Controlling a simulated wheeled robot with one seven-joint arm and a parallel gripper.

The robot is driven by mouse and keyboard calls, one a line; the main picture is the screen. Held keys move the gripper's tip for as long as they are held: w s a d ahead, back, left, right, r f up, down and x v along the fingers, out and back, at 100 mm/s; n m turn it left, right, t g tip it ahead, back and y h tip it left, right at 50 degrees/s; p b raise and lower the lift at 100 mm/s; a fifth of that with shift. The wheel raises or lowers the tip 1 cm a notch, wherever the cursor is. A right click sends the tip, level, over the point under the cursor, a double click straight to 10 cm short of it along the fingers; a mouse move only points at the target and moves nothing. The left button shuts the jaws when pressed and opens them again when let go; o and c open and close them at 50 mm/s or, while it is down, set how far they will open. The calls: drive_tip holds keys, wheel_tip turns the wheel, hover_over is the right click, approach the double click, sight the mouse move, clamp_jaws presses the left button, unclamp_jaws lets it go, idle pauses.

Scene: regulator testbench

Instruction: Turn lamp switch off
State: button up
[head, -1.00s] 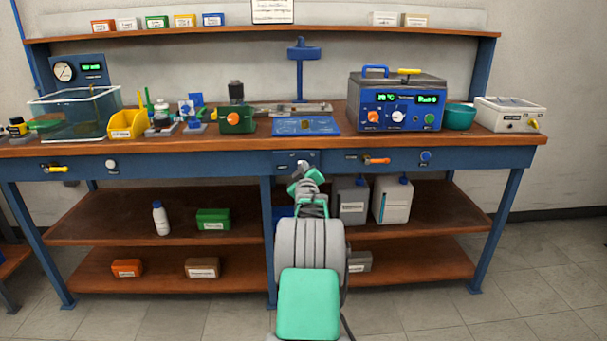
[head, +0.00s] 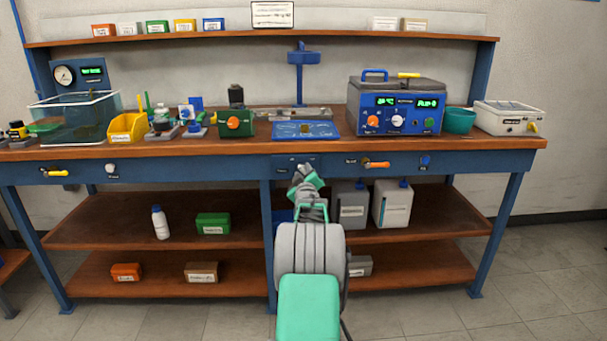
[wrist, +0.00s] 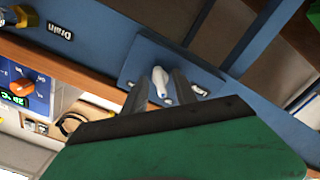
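A small switch with a white lever (wrist: 163,84) sits on a blue plate (wrist: 132,62) on the bench's front rail; the label beside it is not readable. In the wrist view my gripper (wrist: 160,76) is open, with one dark finger on each side of the lever. Whether either finger touches it I cannot tell. In the head view my gripper (head: 307,176) is in front of the switch plate (head: 290,160) at the middle of the rail and hides part of it.
An orange-handled valve (head: 376,164) and a blue knob (head: 425,161) are on the rail to the right. A white knob (head: 111,167) and a yellow handle (head: 58,172) are to the left. A blue instrument (head: 395,112) stands on the bench top.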

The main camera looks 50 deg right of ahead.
drive_tip(key=p+v, duration=0.1)
drive_tip(key=v, duration=0.6)
drive_tip(key=shift+s+a, duration=0.25)
drive_tip(key=shift+s, duration=0.05)
